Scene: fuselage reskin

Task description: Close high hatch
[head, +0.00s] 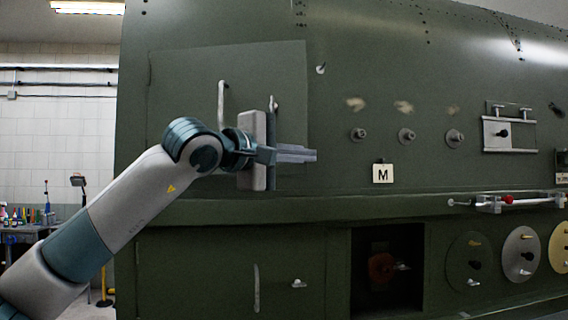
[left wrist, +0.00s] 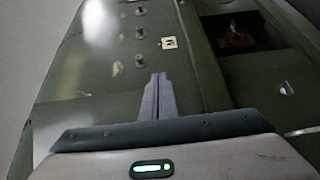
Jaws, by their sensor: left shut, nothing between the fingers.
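The high hatch (head: 185,85) is a green panel at the upper left of the green fuselage side in the head view. It bears a pale upright bar handle (head: 221,98) and a small latch (head: 273,103). The panel looks close to the skin; I cannot tell whether it is fully flush. My left gripper (head: 315,155) is shut and empty, in front of the hatch's lower right edge, its fingers pointing right. Its wrist hides the lower middle of the hatch. The shut fingers also show in the left wrist view (left wrist: 158,82). My right gripper is not in view.
Right of the hatch are a small peg (head: 320,69), several round knobs (head: 407,135) and an M plate (head: 382,173). A ledge (head: 350,208) runs below. Under it are a lower panel (head: 205,270) with a handle and an open dark recess (head: 400,245).

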